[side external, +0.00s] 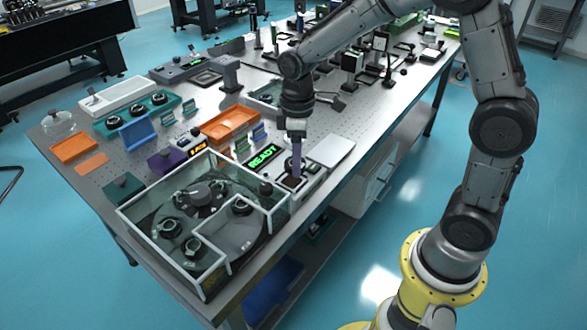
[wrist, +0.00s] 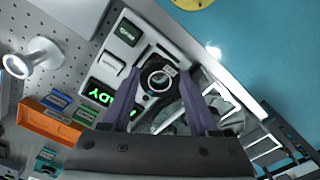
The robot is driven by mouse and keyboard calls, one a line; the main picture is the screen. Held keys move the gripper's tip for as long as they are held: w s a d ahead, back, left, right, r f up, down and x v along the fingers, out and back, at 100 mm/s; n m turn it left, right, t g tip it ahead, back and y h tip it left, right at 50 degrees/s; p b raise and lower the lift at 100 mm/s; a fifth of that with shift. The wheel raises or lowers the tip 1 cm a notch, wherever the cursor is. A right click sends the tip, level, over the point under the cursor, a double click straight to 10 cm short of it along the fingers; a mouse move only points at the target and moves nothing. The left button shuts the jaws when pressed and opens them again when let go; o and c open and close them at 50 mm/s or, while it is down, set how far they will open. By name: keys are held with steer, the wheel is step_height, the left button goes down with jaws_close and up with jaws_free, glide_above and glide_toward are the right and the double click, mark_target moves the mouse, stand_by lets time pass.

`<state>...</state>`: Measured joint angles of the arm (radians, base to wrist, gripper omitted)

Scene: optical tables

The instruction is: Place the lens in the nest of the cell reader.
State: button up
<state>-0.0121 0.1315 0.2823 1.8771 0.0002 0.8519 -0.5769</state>
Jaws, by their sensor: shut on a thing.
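The lens (wrist: 160,80) is a clear disc in a dark round ring, between the tips of my gripper in the wrist view. My gripper (wrist: 163,72) has two purple fingers, shut on the lens. In the side view my gripper (side external: 296,174) points straight down over the cell reader (side external: 286,184), a pale box near the table's front edge. Its green READY display (side external: 263,155) is lit; the display also shows in the wrist view (wrist: 103,95). The nest is hidden behind the fingers and lens, and I cannot tell whether the lens touches it.
A glass-walled enclosure (side external: 122,214) with a dark turntable and several ringed parts stands left of the reader. A flat silver plate (side external: 330,150) lies to the right. An orange tray (side external: 230,122) sits behind. The table edge is close in front.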

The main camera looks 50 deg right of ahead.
steer(key=shift+w+f, duration=0.4)
steer(key=shift+f, duration=0.15)
steer(key=shift+w+f, duration=0.1)
steer(key=shift+f, duration=1.45)
steer(key=shift+f, duration=0.15)
steer(key=o, duration=1.4)
steer(key=shift+c, duration=0.2)
